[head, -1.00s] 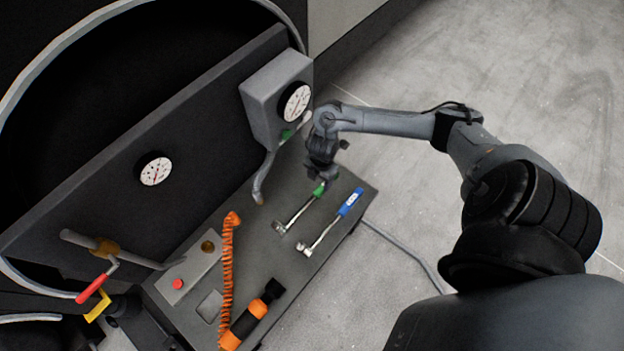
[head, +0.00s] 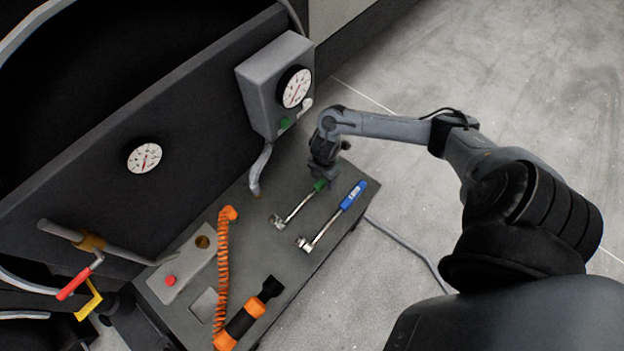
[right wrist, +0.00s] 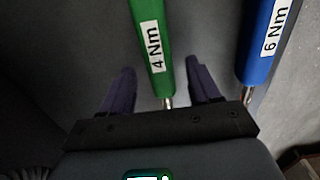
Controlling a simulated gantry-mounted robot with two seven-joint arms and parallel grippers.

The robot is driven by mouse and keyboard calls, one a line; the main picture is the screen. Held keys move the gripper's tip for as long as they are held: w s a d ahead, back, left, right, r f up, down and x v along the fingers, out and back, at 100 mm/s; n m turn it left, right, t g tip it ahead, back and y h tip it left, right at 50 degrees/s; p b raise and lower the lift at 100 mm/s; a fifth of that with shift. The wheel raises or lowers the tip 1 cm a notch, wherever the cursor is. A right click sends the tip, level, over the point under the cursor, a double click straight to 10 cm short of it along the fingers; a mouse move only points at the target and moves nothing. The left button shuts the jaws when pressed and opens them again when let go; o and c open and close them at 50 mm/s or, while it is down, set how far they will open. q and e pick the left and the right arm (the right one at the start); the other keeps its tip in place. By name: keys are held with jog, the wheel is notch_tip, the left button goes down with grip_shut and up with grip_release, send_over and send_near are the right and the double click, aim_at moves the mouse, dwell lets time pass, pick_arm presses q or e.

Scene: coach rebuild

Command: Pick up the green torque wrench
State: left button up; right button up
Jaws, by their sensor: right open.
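The green torque wrench (head: 299,204) lies on the dark bench top, its metal head toward the lower left and its green handle partly hidden under my right gripper (head: 324,180). In the right wrist view its green handle (right wrist: 151,45), labelled "4 Nm", runs between the two open fingers of my right gripper (right wrist: 160,88), with a gap on either side. The fingers do not touch it. A wrench with a blue handle (head: 352,196) lies beside it on the right; its handle, labelled "6 Nm" (right wrist: 267,45), is outside the right finger. My left gripper is not in view.
The bench top (head: 262,250) also holds an orange coiled hose (head: 222,265), an orange-black tool (head: 245,318) and a grey panel with a red button (head: 170,281). A grey gauge box (head: 270,85) stands behind, near my right arm. Open floor lies to the right.

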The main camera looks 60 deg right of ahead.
jog(key=shift+f, duration=0.85)
jog(key=shift+r, duration=0.1)
grip_shut()
jog(key=shift+r, duration=0.1)
